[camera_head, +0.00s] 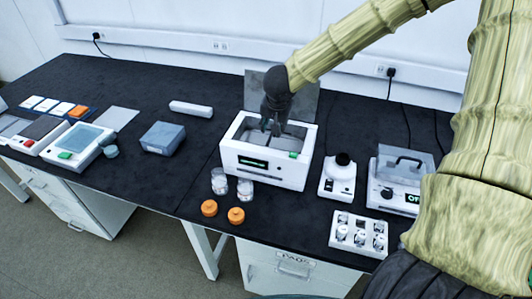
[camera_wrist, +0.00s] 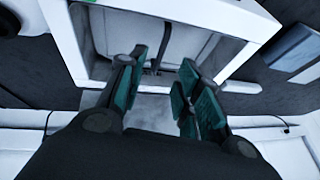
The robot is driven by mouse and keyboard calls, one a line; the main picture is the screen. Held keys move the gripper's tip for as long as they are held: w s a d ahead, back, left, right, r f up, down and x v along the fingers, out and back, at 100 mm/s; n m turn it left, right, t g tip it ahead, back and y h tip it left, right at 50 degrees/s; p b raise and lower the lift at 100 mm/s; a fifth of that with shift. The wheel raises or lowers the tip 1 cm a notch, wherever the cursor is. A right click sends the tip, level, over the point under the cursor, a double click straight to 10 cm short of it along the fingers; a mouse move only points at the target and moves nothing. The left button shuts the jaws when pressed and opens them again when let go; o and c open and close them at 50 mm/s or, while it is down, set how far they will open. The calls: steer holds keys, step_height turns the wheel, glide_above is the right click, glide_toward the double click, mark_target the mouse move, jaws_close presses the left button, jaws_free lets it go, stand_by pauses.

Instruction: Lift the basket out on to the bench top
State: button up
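The white bath (camera_head: 264,168) with a green display stands on the black bench with its top open. It also shows in the wrist view (camera_wrist: 220,15). The basket is hard to make out; a thin dark upright part (camera_wrist: 155,62) inside the bath may be its handle. My gripper (camera_head: 271,127) points down into the bath opening. In the wrist view my gripper (camera_wrist: 165,64) has its two green-padded fingers apart, with the dark part seen in the gap between them. No contact with it is visible. My fingers hide part of the bath's inside.
A grey panel (camera_head: 300,90) stands up behind the bath. Two glass jars (camera_head: 219,181) and two orange caps (camera_head: 236,215) sit in front. A white device with a black knob (camera_head: 341,178) and a vial rack (camera_head: 358,235) are to the right. Bare bench (camera_head: 185,185) lies left of the bath.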

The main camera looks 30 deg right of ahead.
mark_target(271, 137)
steer(key=shift+a+x, duration=0.2)
steer(key=shift+x, duration=2.5)
steer(key=shift+w+f, duration=0.1)
steer(key=shift+d+p+x, duration=0.25)
steer(key=shift+p+x, duration=0.05)
steer(key=shift+x, duration=2.2)
jaws_close()
